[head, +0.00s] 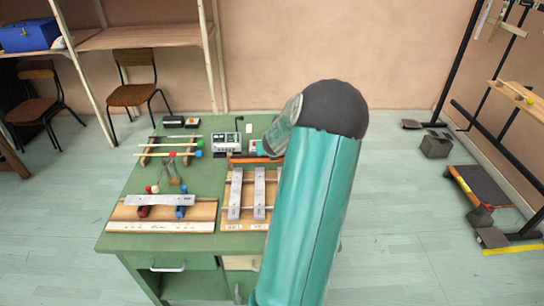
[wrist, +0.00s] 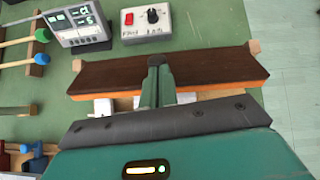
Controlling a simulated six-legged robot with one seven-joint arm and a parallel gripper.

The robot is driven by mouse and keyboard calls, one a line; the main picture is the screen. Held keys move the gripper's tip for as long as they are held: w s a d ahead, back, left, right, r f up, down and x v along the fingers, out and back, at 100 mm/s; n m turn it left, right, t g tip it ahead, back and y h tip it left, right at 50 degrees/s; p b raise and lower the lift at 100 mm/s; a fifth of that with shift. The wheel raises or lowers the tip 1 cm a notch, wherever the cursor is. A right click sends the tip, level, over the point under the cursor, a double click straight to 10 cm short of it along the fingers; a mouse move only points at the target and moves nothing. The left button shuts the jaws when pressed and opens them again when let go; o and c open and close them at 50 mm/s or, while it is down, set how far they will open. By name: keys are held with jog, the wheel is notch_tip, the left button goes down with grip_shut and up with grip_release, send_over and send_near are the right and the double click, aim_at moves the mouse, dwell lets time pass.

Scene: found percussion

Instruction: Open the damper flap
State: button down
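The damper flap looks to be the dark brown board with an orange front edge (wrist: 215,68), lying across the middle of the wrist view between small wooden blocks. In the head view only its orange left part (head: 243,160) shows, at the back of the bar instrument; my arm hides the rest. My gripper (wrist: 156,64) is over the middle of the board in the wrist view. Its green fingers look shut together, with nothing visible between them. I cannot tell whether the fingertips touch the board. In the head view my gripper is hidden behind my arm.
Metal bars on a wooden frame (head: 230,212) lie in front of the flap. A grey meter box (wrist: 78,25) and a white knob box (wrist: 146,22) stand behind it. Mallets (head: 176,154) lie to the left on the green table (head: 128,178). Shelves and chairs stand beyond.

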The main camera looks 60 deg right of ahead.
jog(key=shift+w+d+r, duration=0.7)
jog(key=shift+d+r, duration=0.1)
jog(key=shift+d, duration=0.2)
jog(key=shift+w+d+r, duration=0.2)
jog(key=shift+w+d, duration=0.15)
jog(key=shift+d, duration=0.25)
jog(key=shift+w+d+r, duration=0.1)
jog(key=shift+w+d, duration=0.1)
jog(key=shift+d, duration=0.55)
jog(key=shift+w+d, duration=0.1)
jog(key=shift+d, duration=0.05)
jog(key=shift+w+d, duration=0.1)
jog(key=shift+d, duration=0.1)
jog(key=shift+w, duration=0.1)
jog(key=shift+d, duration=0.1)
